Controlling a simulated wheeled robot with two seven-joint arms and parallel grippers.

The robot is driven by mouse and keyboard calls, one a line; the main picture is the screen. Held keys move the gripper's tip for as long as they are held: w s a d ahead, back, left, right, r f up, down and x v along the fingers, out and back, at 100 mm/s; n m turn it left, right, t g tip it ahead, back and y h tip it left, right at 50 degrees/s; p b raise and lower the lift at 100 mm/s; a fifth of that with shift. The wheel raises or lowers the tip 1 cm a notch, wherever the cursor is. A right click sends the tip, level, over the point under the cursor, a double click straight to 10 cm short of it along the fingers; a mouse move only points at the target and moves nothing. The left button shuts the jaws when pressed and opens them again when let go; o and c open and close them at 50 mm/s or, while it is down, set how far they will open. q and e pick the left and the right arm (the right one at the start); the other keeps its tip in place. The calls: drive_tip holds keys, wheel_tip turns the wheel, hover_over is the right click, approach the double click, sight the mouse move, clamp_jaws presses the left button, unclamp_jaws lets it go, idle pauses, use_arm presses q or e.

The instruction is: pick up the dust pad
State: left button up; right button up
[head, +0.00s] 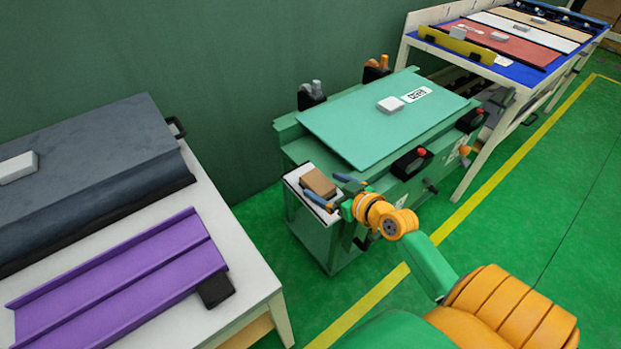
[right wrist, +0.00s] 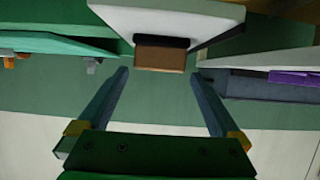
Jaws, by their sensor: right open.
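The dust pad, a brown block (head: 319,182), lies on a small white shelf (head: 295,180) at the near left end of the green machine. It also shows in the right wrist view (right wrist: 160,59), with a dark strip along one side, against the white shelf (right wrist: 218,14). My right gripper (head: 321,186) is open, its two blue fingers spread toward the pad. In the right wrist view, the pad sits between and just beyond the fingertips (right wrist: 160,74), with no contact visible. My left gripper is out of view.
The green machine (head: 350,115) carries a flat green panel with a light block (head: 390,105). A white table (head: 245,265) at left holds a purple channel piece (head: 120,280) and a dark grey panel (head: 90,160). A rack of coloured panels (head: 500,45) stands at the far right.

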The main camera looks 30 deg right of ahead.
sight(320, 183)
drive_tip(key=shift+w+f, duration=0.2)
drive_tip(key=shift+w, duration=0.15)
drive_tip(key=x, duration=0.3)
drive_tip(key=shift+w+f+b, duration=0.1)
drive_tip(key=shift+f+b, duration=0.05)
drive_tip(key=shift+b, duration=0.2)
drive_tip(key=shift+w+f, duration=0.1)
drive_tip(key=shift+d, duration=0.1)
drive_tip(key=c, duration=1.4)
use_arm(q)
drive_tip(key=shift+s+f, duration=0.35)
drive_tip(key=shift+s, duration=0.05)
